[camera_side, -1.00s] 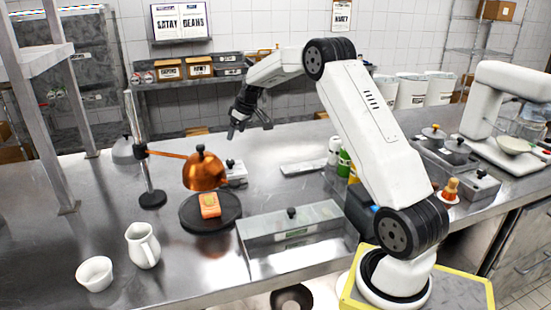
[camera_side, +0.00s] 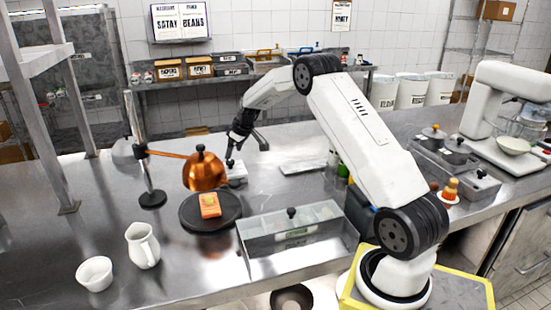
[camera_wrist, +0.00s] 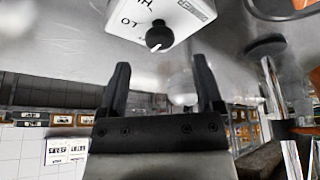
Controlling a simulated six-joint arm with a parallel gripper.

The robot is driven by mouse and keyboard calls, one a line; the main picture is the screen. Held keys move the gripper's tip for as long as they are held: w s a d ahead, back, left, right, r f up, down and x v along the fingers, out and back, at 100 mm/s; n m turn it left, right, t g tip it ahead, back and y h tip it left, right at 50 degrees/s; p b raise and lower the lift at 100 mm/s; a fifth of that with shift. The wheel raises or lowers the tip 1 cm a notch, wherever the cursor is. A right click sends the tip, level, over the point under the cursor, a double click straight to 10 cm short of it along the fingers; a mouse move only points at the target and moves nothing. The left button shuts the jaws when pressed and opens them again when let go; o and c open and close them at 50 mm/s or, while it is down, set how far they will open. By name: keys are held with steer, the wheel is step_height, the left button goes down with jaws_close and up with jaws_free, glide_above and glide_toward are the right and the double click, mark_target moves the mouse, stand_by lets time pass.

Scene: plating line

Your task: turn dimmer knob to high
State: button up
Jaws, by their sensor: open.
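The dimmer is a small white box (camera_side: 237,173) on the steel counter behind the dark round plate. Its black knob (camera_side: 230,162) is on top. In the wrist view the box (camera_wrist: 172,14) is at the top, with the round knob (camera_wrist: 159,36) near its edge. A white mark on the knob points down and left there; partly cut-off lettering is beside it. My gripper (camera_side: 231,153) is just above the knob in the side view. In the wrist view its two fingers (camera_wrist: 160,72) are apart and empty, with the knob beyond the gap between their tips.
A copper heat lamp (camera_side: 204,172) on a stand hangs over the dark plate (camera_side: 188,221) with an orange food block (camera_side: 209,205), left of the dimmer. A lidded steel container (camera_side: 262,250) stands in front. Bottles (camera_side: 341,165) stand right.

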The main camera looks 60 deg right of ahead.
mark_target(231, 161)
steer(key=shift+x, duration=2.1)
jaws_close()
